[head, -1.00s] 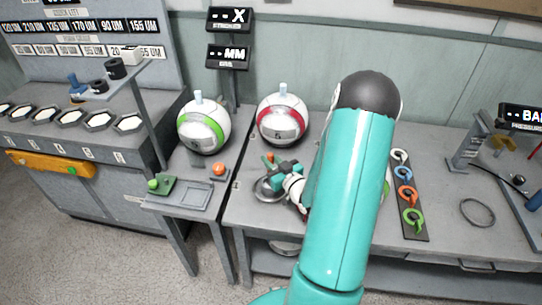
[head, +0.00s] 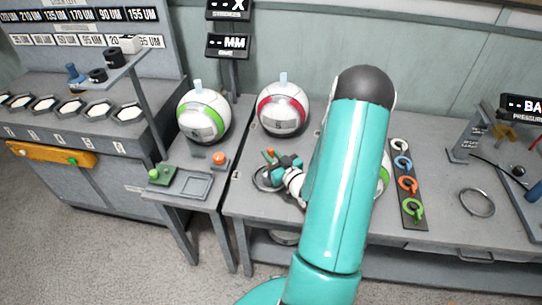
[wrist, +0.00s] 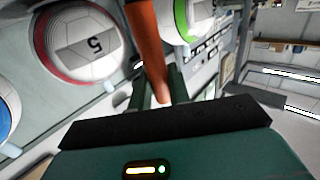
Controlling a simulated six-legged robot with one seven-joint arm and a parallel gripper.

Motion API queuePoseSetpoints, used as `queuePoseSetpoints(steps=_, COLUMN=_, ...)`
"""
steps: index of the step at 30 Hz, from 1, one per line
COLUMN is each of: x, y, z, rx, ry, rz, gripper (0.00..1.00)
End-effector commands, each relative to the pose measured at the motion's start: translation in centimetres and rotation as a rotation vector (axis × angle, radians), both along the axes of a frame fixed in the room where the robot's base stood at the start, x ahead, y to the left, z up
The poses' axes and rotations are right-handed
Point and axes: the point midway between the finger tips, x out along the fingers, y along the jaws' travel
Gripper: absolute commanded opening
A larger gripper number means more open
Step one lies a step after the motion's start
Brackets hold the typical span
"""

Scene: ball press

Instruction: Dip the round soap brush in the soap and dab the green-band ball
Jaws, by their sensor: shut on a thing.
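My gripper (head: 276,163) is shut on an orange-handled brush (wrist: 148,45), whose handle also shows in the head view (head: 268,154). The handle runs up between the fingers in the wrist view; the brush head cannot be made out. A round metal dish or ring (head: 262,183) lies under and beside the gripper; its contents are hidden. A white ball with a green band (head: 203,117) stands on the left table, left of the gripper, and shows at the top of the wrist view (wrist: 188,18). The brush and this ball look apart.
A red-band ball (head: 283,110) stands behind the gripper. Another green-and-white round thing (head: 384,174) is mostly hidden by my arm. A grey tray (head: 187,186), a green block (head: 162,176) and an orange knob (head: 220,160) are on the left table. A rack of coloured rings (head: 407,185) lies right.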

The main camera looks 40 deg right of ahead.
Motion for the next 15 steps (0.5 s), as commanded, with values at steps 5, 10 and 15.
queuePoseSetpoints(steps=5, x=0.0, y=0.0, z=1.4, rx=-0.002, ry=-0.002, rz=0.000, gripper=0.00)
queuePoseSetpoints(steps=10, x=0.0, y=0.0, z=2.6, rx=-0.001, ry=-0.001, rz=0.000, gripper=0.00)
queuePoseSetpoints(steps=15, x=0.0, y=0.0, z=3.9, rx=-0.002, ry=-0.001, rz=0.000, gripper=0.00)
